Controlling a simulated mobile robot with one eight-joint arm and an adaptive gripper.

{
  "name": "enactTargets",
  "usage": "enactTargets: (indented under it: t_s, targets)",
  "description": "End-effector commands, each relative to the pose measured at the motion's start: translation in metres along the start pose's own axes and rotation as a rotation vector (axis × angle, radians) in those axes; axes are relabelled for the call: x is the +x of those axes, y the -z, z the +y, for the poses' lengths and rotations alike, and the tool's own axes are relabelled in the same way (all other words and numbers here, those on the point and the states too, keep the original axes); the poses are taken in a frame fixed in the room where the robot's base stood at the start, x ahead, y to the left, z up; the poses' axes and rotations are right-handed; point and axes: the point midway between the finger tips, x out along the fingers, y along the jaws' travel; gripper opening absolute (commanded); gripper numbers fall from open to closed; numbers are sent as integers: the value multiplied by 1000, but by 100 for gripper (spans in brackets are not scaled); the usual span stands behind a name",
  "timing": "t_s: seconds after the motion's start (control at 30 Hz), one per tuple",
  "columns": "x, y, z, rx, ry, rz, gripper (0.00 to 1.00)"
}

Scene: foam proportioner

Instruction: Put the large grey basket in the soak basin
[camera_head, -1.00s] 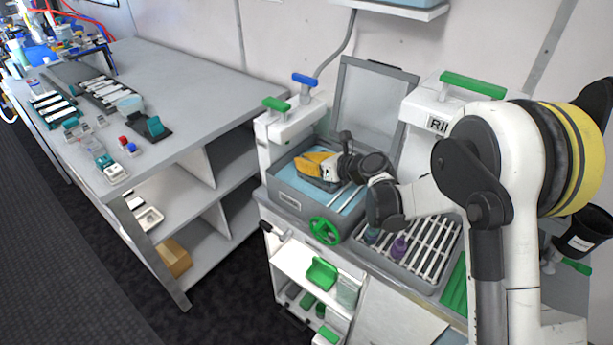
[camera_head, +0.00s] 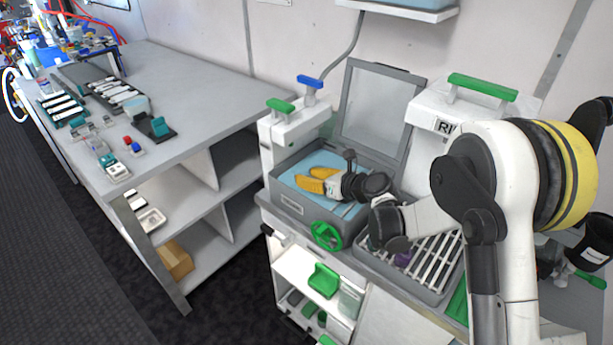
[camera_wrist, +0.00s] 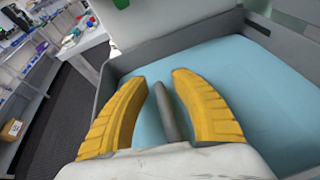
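The soak basin (camera_head: 289,200) is a grey box with light blue liquid inside and its framed lid (camera_head: 375,107) raised at the back. My gripper (camera_head: 316,180), with yellow fingers, is over the liquid inside the basin outline. In the wrist view my gripper (camera_wrist: 160,78) has its fingers apart, with blue showing between them. A grey rod (camera_wrist: 168,112) shows between the fingers without visibly touching either one; I cannot tell whether it belongs to the basket. I cannot make out the large grey basket as a whole. My wrist hides the right part of the basin.
A slatted rack (camera_head: 425,262) with a purple item (camera_head: 402,258) lies right of the basin, partly under my arm. A green handwheel (camera_head: 327,236) is on the basin's front. Taps with green (camera_head: 280,105) and blue (camera_head: 310,82) handles stand at its left. A grey bench (camera_head: 190,90) is further left.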

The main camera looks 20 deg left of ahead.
Motion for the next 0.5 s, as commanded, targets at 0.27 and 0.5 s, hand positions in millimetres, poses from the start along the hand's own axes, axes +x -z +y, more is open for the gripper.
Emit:
enactTargets:
  t_s: [0.27,0.5]
  targets:
    - [-60,-3,0,1,3,-1,31]
    - [-102,-2,0,1,2,-1,31]
